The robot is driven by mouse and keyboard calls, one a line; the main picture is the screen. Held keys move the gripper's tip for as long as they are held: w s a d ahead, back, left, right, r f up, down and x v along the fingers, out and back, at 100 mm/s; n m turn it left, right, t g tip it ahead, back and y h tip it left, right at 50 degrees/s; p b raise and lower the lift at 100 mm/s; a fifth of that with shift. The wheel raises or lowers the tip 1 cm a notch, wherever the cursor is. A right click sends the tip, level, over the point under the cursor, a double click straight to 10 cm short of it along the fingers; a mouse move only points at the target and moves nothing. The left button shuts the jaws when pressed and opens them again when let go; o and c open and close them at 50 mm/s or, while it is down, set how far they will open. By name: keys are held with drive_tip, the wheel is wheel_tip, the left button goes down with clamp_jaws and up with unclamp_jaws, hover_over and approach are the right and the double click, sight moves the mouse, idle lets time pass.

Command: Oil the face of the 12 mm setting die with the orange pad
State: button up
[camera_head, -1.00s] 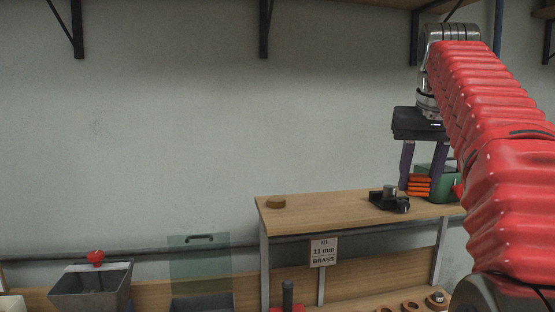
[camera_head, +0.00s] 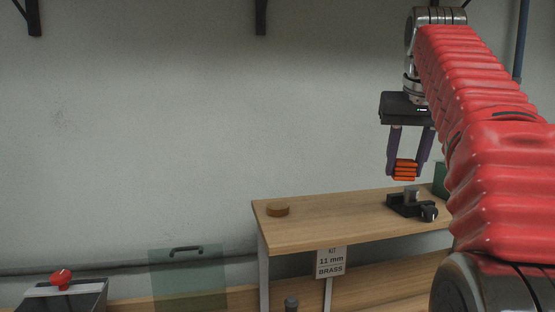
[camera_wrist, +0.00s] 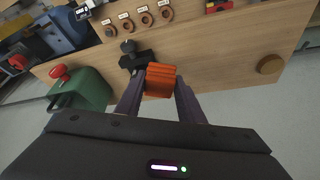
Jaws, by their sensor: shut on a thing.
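The orange pad (camera_head: 404,170) is a ribbed block held between the fingers of my gripper (camera_head: 405,176), clear above the wooden shelf. The pad also shows in the wrist view (camera_wrist: 160,80), between the fingertips. Below it on the shelf stands a dark fixture (camera_head: 404,208) with an upright grey block and a round knob. In the wrist view the fixture (camera_wrist: 137,60) lies just beyond the pad and is partly hidden by it. Several brown rings with small labels (camera_wrist: 146,20) stand in a row on a lower level. I cannot read which is 12 mm.
A green box (camera_wrist: 82,95) with a red knob stands beside the fixture. A round wooden disc (camera_head: 277,209) sits at the shelf's left end. A sign (camera_head: 330,262) under the shelf reads "KIT 11 mm BRASS". The shelf between disc and fixture is clear.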

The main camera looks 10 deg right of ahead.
idle(0.4)
drive_tip(key=shift+w+a, duration=0.25)
drive_tip(key=w+a+n, duration=0.1)
drive_tip(key=w+a, duration=0.2)
drive_tip(key=a, duration=0.4)
drive_tip(key=w+a+n+y, duration=0.1)
drive_tip(key=w+a, duration=0.3)
drive_tip(key=a, duration=0.4)
drive_tip(key=w+a+f+n, duration=0.1)
drive_tip(key=w+a+n, duration=0.2)
drive_tip(key=a, duration=0.5)
drive_tip(key=shift+w+a+t+y, duration=0.15)
drive_tip(key=shift+w+t+y, duration=0.15)
drive_tip(key=shift+w+y, duration=0.1)
drive_tip(key=shift+f, duration=0.2)
drive_tip(key=shift+f, duration=2.9)
drive_tip(key=shift+f, duration=0.55)
